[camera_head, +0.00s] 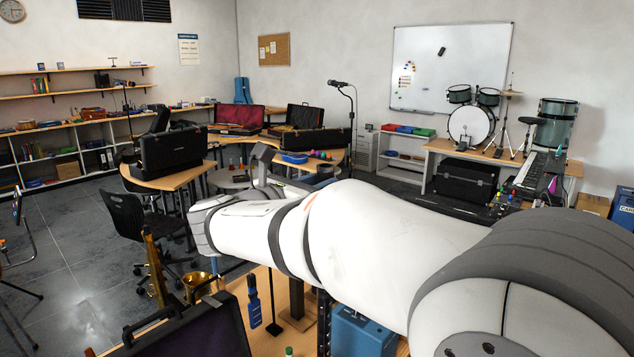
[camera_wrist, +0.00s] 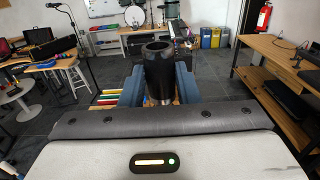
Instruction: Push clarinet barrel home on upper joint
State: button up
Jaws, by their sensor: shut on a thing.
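A black, hollow cylinder that looks like the clarinet barrel (camera_wrist: 158,58) stands roughly upright in the wrist view, its open end up. My gripper (camera_wrist: 159,88) is shut on it, with one blue-grey finger on each side. In the head view my white arm reaches left across the picture, and the barrel cannot be made out there.
Below my arm in the head view are an open dark case (camera_head: 205,328), a blue box (camera_head: 362,334) and a brass instrument (camera_head: 155,268). A black chair (camera_head: 128,215) stands left.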

jog(key=shift+f, duration=0.95)
dwell(1.5)
jog(key=shift+s+f, duration=0.1)
jog(key=shift+f, duration=0.2)
dwell(0.3)
jog(key=o, duration=0.9)
jog(key=shift+o, duration=1.2)
jog(key=shift+r, duration=0.15)
jog(key=shift+c, duration=0.2)
jog(key=v, duration=0.5)
jog(key=shift+s+a, duration=0.25)
jog(key=shift+s, duration=0.05)
